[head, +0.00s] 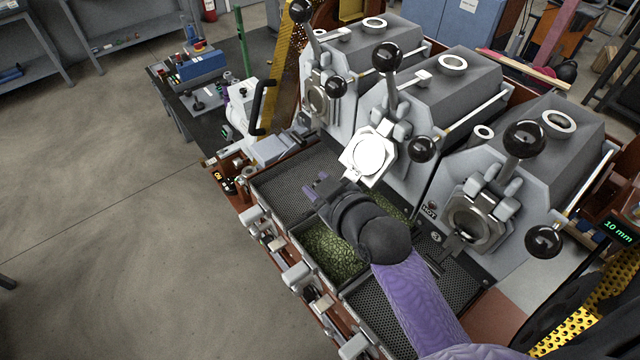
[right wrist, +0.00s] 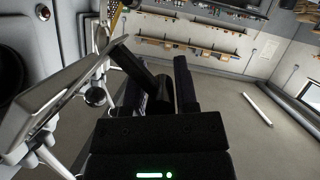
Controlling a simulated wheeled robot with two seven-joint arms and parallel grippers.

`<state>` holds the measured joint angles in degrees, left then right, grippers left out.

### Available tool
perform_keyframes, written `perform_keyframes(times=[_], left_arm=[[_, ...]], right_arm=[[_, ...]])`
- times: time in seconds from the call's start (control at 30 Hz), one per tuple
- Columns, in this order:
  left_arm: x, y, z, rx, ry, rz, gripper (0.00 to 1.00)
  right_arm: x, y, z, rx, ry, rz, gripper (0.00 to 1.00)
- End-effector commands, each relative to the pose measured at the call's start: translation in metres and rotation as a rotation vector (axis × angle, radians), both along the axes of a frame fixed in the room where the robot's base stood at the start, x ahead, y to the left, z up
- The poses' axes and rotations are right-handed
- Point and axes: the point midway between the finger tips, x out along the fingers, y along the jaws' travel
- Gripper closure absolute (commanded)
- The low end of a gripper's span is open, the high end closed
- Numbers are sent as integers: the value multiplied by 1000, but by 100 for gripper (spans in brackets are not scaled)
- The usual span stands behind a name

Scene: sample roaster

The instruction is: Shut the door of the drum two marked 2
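The middle of three grey drums (head: 440,95) has its door (head: 369,154) swung open to the left, with a bright round inner face. I cannot read its number. My right gripper (head: 318,186) is just below and left of this door, above a tray of green beans (head: 330,252). In the right wrist view the door plate's edge (right wrist: 65,85) is at left. My left gripper is not in view.
The right drum (head: 545,150) has its door (head: 474,222) shut. Black ball knobs (head: 386,57) and (head: 423,149) stand out near the middle drum's front. Perforated trays (head: 295,185) lie below the drums. The floor at left is clear.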

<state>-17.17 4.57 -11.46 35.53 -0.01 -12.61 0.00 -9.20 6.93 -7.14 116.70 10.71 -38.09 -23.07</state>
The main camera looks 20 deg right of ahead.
Motion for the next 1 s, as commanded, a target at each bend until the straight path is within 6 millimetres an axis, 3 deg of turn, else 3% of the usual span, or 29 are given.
perform_keyframes(times=[0.03, 0.13, 1.0], left_arm=[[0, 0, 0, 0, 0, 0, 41], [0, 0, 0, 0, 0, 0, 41], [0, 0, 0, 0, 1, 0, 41]], right_arm=[[0, 0, 0, 0, 2, 1, 78], [0, 0, 0, 1, 2, 1, 99], [-1, 1, -1, 3, 5, 2, 100]])
